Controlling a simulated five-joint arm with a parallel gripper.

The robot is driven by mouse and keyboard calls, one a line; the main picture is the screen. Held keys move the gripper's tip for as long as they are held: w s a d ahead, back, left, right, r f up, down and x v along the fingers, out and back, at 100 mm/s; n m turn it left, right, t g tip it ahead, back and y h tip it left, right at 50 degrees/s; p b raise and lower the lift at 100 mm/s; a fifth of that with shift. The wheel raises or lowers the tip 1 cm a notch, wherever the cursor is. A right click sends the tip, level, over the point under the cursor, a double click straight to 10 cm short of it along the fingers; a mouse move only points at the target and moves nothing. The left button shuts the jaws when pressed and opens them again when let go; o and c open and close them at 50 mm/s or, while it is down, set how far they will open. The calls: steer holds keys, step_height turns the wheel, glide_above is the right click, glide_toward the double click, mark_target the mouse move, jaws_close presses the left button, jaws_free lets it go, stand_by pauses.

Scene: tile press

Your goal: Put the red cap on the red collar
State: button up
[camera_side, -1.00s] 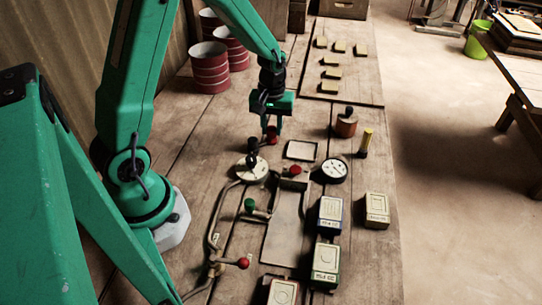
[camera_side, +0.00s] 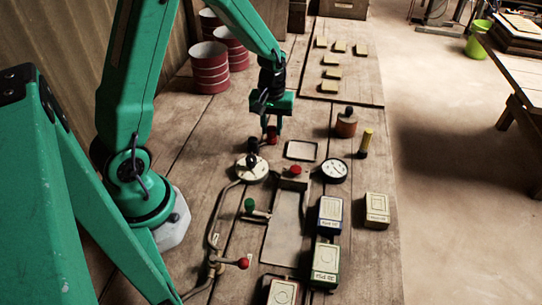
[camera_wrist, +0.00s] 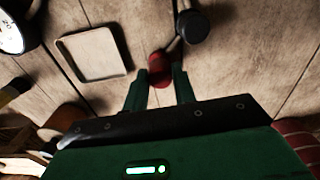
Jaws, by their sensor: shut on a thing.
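My gripper (camera_side: 272,122) points down over the wooden bench, behind the square frame and the white discs. It is shut on a small red piece, which I take to be the red cap (camera_side: 271,135). In the wrist view the red cap (camera_wrist: 159,66) shows between and just beyond the two fingertips (camera_wrist: 160,88). Its underside is hidden, and I cannot tell whether it touches the bench. A red round end (camera_side: 244,263) sits on a short pipe branch at the front. I cannot tell for sure whether it is the red collar.
A black knob (camera_wrist: 193,26) lies close beside the cap. A square frame (camera_side: 301,150), a gauge (camera_side: 334,169), a red button (camera_side: 295,170) and a green-topped pipe branch (camera_side: 249,204) stand nearby. Pale labelled blocks (camera_side: 330,211) line the right. Red-banded cans (camera_side: 210,68) stand behind.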

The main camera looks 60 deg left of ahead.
mark_target(272, 128)
steer(key=shift+f, duration=0.6)
stand_by(0.3)
steer(key=o, duration=0.7)
steer(key=shift+c, duration=0.2)
step_height(272, 128, up, 11)
stand_by(1.3)
stand_by(0.4)
